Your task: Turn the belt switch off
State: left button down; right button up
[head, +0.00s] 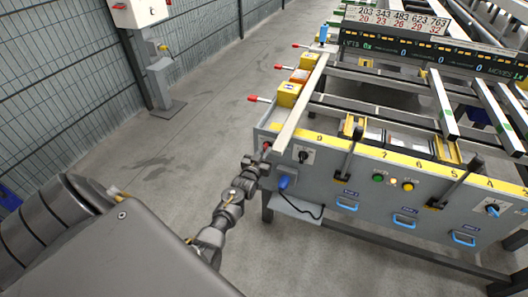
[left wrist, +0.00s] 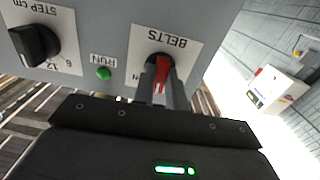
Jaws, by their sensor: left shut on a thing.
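The belt switch (left wrist: 162,67) is a red handle on a white plate marked BELTS, upside down in the left wrist view. In the head view its red tip (head: 266,146) shows at the left end of the grey panel front. My left gripper (head: 261,158) reaches it from the front. In the left wrist view the left gripper's fingers (left wrist: 161,84) are shut on the red handle, one on each side. They hide part of the handle and plate, so I cannot tell its exact setting. My right gripper is not in view.
A green RUN lamp (left wrist: 103,73) and a black STEP knob (left wrist: 34,44) sit beside the switch. A blue knob (head: 284,182) and a small shelf (head: 298,206) are close to my left gripper. Bare floor (head: 185,150) lies left of the table.

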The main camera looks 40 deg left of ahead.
pick_arm(q)
jog(key=n, duration=0.4)
jog(key=shift+n, duration=0.3)
jog(key=shift+n+p, duration=0.5)
jog(key=shift+n, duration=1.5)
jog(key=c, duration=1.4)
grip_release()
jog(key=shift+c, duration=0.2)
jog(key=shift+s, duration=0.1)
jog(key=v, duration=1)
jog(key=shift+s+d, duration=0.15)
jog(key=shift+s, duration=0.15)
